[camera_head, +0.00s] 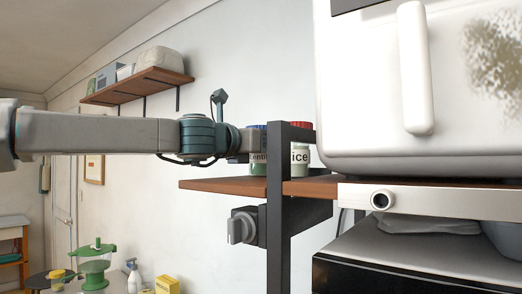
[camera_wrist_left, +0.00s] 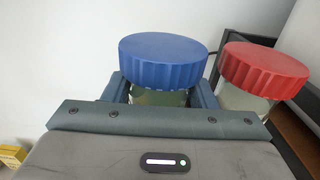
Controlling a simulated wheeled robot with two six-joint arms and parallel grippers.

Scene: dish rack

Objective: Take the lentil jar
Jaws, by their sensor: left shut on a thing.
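The lentil jar (camera_head: 258,158) stands at the shelf in the head view, its label partly readable as "enti" and partly hidden by my left gripper. In the left wrist view its ribbed blue lid (camera_wrist_left: 163,60) sits between the two fingers. My left gripper (camera_head: 246,143) reaches in from the left and is shut around the jar body below the lid. The fingers also show in the left wrist view (camera_wrist_left: 160,97). I cannot tell whether the jar's base touches the shelf. My right gripper is in neither view.
A jar with a red lid (camera_wrist_left: 265,68) and a label ending in "ice" (camera_head: 300,158) stands close to the right. A black post (camera_head: 277,220) rises in front of the wooden shelf (camera_head: 225,185). A large white appliance (camera_head: 365,100) fills the right. Open room lies left.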

